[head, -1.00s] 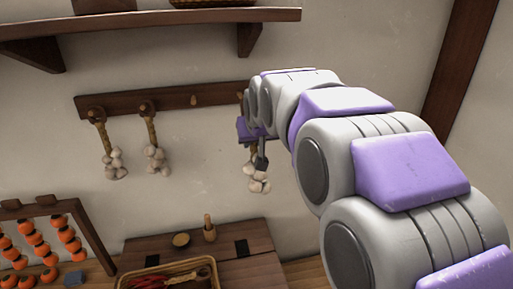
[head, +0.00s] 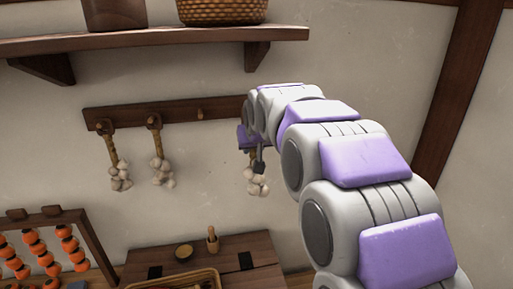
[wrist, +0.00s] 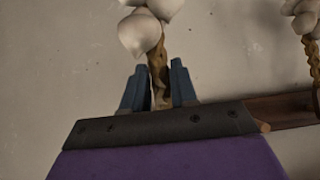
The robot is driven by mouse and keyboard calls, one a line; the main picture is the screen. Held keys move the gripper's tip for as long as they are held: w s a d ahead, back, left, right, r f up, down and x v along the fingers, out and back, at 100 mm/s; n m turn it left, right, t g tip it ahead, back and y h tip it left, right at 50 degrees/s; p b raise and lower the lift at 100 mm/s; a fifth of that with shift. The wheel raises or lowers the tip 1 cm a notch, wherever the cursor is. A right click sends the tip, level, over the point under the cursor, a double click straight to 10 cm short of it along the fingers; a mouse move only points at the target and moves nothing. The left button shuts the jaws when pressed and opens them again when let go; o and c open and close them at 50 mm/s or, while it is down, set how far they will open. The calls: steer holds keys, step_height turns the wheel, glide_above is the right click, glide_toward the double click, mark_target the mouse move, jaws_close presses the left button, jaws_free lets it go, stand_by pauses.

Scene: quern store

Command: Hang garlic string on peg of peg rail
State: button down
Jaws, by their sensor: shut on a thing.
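The held garlic string, a tan braid with pale bulbs, hangs below my gripper (head: 258,160) in the head view, its bulbs (head: 257,185) clear of the wall shelf and table. In the wrist view, my gripper (wrist: 158,90) is shut on the braid (wrist: 158,68), with bulbs (wrist: 140,34) at the top of the picture. The dark wooden peg rail (head: 178,114) is on the wall. Its two left pegs each carry a garlic string (head: 118,170), (head: 160,170). A third peg (head: 200,114) is bare. My arm hides the rail's right end.
A wall shelf (head: 150,42) with a wicker basket (head: 222,11) is above the rail. The wall between is clear.

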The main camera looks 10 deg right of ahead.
steer(key=shift+w+a, duration=0.3)
steer(key=shift+w, duration=0.25)
steer(key=w, duration=0.2)
steer(key=w+f+p, duration=0.1)
steer(key=w, duration=0.1)
steer(key=shift+d, duration=0.2)
steer(key=shift+d, duration=0.25)
steer(key=c, duration=0.8)
jaws_free()
steer(key=shift+a, duration=0.15)
steer(key=shift+r, duration=0.1)
